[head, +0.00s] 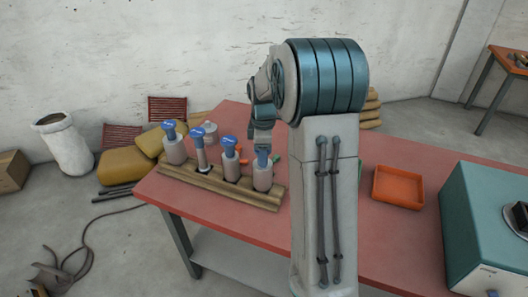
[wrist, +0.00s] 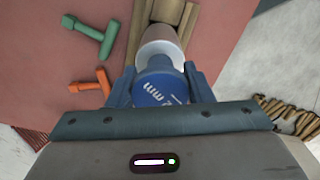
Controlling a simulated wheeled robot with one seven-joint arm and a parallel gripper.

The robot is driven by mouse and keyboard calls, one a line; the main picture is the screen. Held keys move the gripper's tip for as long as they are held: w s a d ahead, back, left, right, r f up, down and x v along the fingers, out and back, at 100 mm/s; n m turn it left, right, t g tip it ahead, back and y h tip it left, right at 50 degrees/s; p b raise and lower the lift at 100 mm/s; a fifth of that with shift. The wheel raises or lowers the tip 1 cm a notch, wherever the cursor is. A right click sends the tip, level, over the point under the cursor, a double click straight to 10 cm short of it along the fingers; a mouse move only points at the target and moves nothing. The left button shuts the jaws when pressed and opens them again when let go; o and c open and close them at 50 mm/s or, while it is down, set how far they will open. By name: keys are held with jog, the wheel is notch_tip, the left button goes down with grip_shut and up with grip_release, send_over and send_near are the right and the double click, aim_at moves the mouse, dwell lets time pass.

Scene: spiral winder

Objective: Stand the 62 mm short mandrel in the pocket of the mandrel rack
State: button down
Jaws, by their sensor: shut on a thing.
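The wooden mandrel rack (head: 208,187) lies along the left part of the red table, with several blue-topped mandrels along it. My gripper (head: 263,148) is at the rack's right end, shut on the blue top of a short, wide, pale mandrel (head: 262,178). In the wrist view, my gripper (wrist: 158,85) has a finger on each side of the blue cap, and the held mandrel's pale body (wrist: 160,52) overlaps the rack (wrist: 138,30). The cap shows "mm", but I cannot read the full number. The mandrel looks upright; its foot and pocket are hidden, so I cannot tell whether it is seated.
A green T-handled tool (wrist: 95,38) and an orange one (wrist: 92,84) lie on the table beside the rack. An orange tray (head: 398,187) and a teal machine (head: 490,225) are to the right. Another pale piece (head: 210,131) stands behind the rack.

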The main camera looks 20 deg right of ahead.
dwell(0.4)
jog(key=c, duration=0.6)
grip_release()
jog(key=shift+r, duration=0.1)
notch_tip(320, 180, up, 14)
jog(key=shift+f, duration=0.15)
jog(key=shift+s, duration=0.1)
jog(key=s+a+f+m+t, duration=0.1)
jog(key=s+a+f+m, duration=0.1)
jog(key=s, duration=0.6)
jog(key=s+a+f+m+t, duration=0.1)
jog(key=s+a+f+m, duration=0.1)
jog(key=s+a+m, duration=0.3)
jog(key=s+a+f+m+t, duration=0.1)
jog(key=s+a+m, duration=0.3)
jog(key=s, duration=0.7)
jog(key=shift+s+f+m, duration=0.35)
jog(key=shift+f+m, duration=0.35)
jog(key=shift+m, duration=0.3)
